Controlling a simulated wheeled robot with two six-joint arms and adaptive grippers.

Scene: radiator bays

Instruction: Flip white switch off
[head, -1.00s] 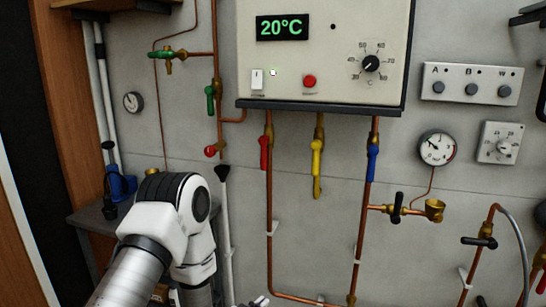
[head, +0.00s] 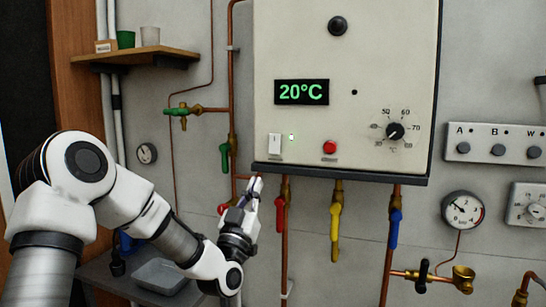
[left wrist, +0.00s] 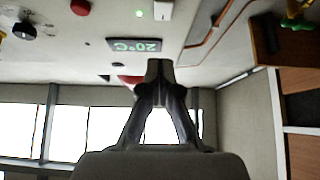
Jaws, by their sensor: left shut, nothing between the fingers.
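The white switch (head: 275,146) sits at the lower left of the cream boiler panel (head: 385,45), left of a lit green lamp (head: 291,137). In the left wrist view, which is upside down, the switch (left wrist: 162,10) is at the top edge beside the lit green lamp (left wrist: 139,13). My left gripper (head: 256,186) is shut and empty, pointing up just below the panel's bottom left edge, below the switch and apart from it. Its closed fingertips (left wrist: 160,66) also show in the left wrist view. My right gripper is not in view.
A green valve handle (head: 225,157) is close on the left.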

